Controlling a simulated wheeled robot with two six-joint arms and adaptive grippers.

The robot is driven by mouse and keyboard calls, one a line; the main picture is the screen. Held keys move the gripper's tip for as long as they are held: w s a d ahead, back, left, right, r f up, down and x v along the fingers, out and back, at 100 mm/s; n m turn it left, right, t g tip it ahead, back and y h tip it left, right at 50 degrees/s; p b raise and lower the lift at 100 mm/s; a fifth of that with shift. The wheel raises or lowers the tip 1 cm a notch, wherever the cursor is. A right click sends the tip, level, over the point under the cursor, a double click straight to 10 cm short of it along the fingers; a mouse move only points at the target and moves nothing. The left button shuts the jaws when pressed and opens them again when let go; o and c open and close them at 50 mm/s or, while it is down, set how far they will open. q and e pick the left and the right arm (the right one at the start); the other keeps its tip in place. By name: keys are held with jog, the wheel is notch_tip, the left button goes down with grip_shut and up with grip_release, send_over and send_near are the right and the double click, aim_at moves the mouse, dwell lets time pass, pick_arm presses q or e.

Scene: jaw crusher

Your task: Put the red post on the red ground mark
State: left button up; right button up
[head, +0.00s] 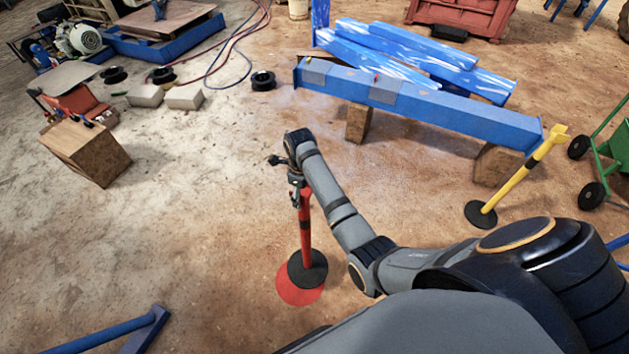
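The red post (305,225) stands upright on a round black base (309,269). The red ground mark (299,292) is a flat red disc under and in front of the base. The base covers the back part of the mark and reaches past it at the upper right; I cannot tell whether it touches the ground. My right gripper (300,195), on the arm coming in from the right, is at the top of the post and looks shut on it. The gripper hides the post's tip. My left gripper is not in view.
A yellow post (521,176) on a black base stands at the right by a green cart (612,150). Blue beams (420,105) lie on wooden blocks behind. A wooden box (85,152) is at the left, a blue frame (110,335) at the lower left. The ground left of the post is clear.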

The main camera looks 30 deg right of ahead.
jog(key=s+a+f, duration=0.1)
jog(key=a+f, duration=0.4)
jog(key=shift+f, duration=0.25)
jog(key=shift+s+a+f, duration=0.1)
jog(key=shift+a+f, duration=0.1)
jog(key=shift+f, duration=0.75)
jog(key=shift+a+f, duration=0.15)
jog(key=shift+f, duration=0.75)
jog(key=o, duration=1.8)
jog(key=shift+s+f, duration=0.1)
jog(key=shift+s, duration=0.1)
jog(key=shift+o, duration=0.2)
notch_tip(320, 180, up, 12)
jog(key=p, duration=1.2)
